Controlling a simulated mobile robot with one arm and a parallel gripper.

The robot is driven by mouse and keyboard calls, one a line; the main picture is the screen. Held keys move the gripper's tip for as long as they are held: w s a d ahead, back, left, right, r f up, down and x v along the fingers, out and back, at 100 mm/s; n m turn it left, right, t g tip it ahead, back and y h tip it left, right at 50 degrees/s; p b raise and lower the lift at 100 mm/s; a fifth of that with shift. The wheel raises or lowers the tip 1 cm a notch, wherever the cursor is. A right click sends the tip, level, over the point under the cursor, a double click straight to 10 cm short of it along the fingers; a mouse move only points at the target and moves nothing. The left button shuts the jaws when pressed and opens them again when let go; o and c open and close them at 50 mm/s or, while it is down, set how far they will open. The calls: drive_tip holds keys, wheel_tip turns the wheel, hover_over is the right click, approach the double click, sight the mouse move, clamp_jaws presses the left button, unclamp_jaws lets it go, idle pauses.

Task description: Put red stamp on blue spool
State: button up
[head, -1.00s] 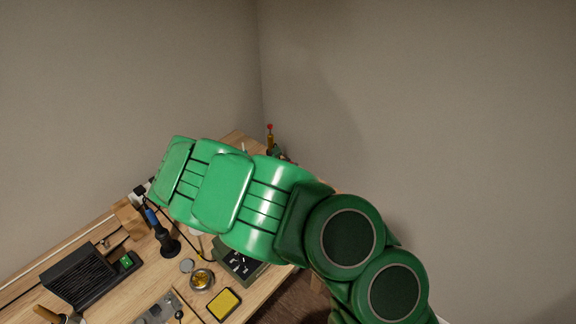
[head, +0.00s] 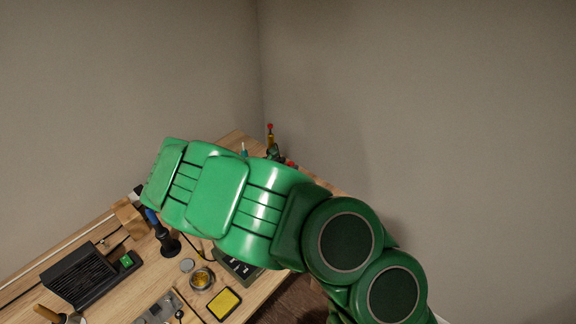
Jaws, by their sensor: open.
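My green arm crosses the middle of the head view and covers part of the workbench (head: 262,289). My gripper is not visible; the far end of the arm hides it. I cannot make out a red stamp or a blue spool for sure. A small upright item with a red top (head: 270,128) stands at the bench's far corner, and another small red spot (head: 291,164) shows just beside the arm. Either could belong to the stamp, but they are too small to tell.
Walls meet behind the bench.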

drive_tip(key=v, duration=1)
drive_tip(key=shift+s+a, duration=0.2)
drive_tip(key=shift+r, duration=0.1)
drive_tip(key=s+d+r+m+g, duration=0.4)
drive_tip(key=s+d+r+m, duration=0.2)
drive_tip(key=d+r+m, duration=0.25)
drive_tip(key=s+d+r+m+g, duration=0.3)
drive_tip(key=s+d+r+m, duration=0.35)
drive_tip(key=d, duration=0.35)
drive_tip(key=s+r+m+g+y, duration=0.1)
drive_tip(key=s+m+y, duration=0.2)
drive_tip(key=s, duration=0.6)
drive_tip(key=s+r+m+g+y, duration=0.2)
drive_tip(key=s+m, duration=0.3)
drive_tip(key=s, duration=0.4)
drive_tip(key=s+a+r+m+g+y, duration=0.1)
drive_tip(key=s+m+y, duration=0.2)
drive_tip(key=s, duration=0.7)
drive_tip(key=shift+r+m+y, duration=0.4)
drive_tip(key=shift+y, duration=0.2)
